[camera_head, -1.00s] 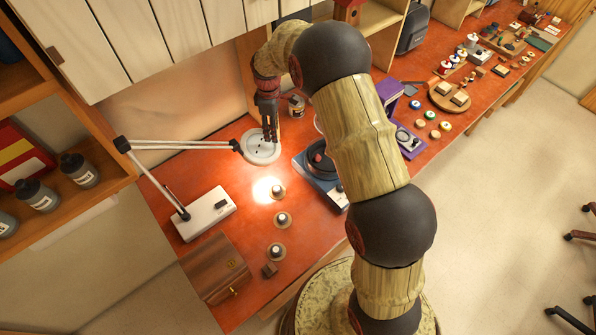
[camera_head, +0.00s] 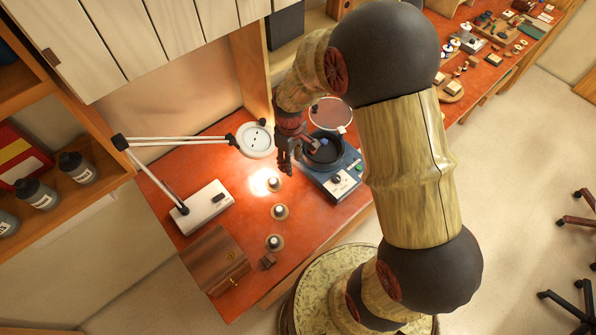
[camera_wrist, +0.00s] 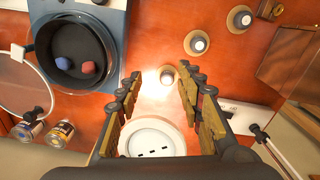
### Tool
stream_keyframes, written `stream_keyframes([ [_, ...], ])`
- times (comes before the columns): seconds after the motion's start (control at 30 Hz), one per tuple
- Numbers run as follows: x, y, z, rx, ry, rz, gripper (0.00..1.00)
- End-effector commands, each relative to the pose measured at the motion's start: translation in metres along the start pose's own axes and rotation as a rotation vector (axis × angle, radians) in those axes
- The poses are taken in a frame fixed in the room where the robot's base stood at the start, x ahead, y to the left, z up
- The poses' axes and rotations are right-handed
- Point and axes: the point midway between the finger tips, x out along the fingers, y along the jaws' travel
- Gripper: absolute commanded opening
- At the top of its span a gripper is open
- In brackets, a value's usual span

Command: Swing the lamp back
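The lamp has a white round head (camera_head: 255,139), a thin two-part white arm (camera_head: 185,140) and a white box base (camera_head: 203,207) at the left of the red bench. Its light falls near the farthest of three small round knobbed pieces (camera_head: 274,184). My gripper (camera_head: 287,168) is just right of the lamp head in the head view. In the wrist view my gripper (camera_wrist: 160,90) has its fingers spread with nothing held between them. The lamp head (camera_wrist: 152,138) shows there near the finger bases, partly hidden by my gripper. I cannot tell whether they touch.
A blue machine with a dark round bowl (camera_head: 322,150) and a raised clear lid (camera_head: 330,112) stands right of my gripper. The bowl holds a red and a blue piece (camera_wrist: 88,68). A wooden box (camera_head: 215,262) is at the front left. Two jars (camera_wrist: 58,133) stand by the machine.

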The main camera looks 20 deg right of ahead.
Motion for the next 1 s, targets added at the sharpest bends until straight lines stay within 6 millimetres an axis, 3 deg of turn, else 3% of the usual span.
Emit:
stream_keyframes([
  [0.27,-0.002,-0.036,0.037,0.122,-0.001,0.000,0.37],
  [0.7,-0.081,-0.033,0.034,0.123,0.003,0.002,0.37],
  [1.0,-0.077,-0.047,0.057,0.255,-0.047,-0.021,0.37],
])
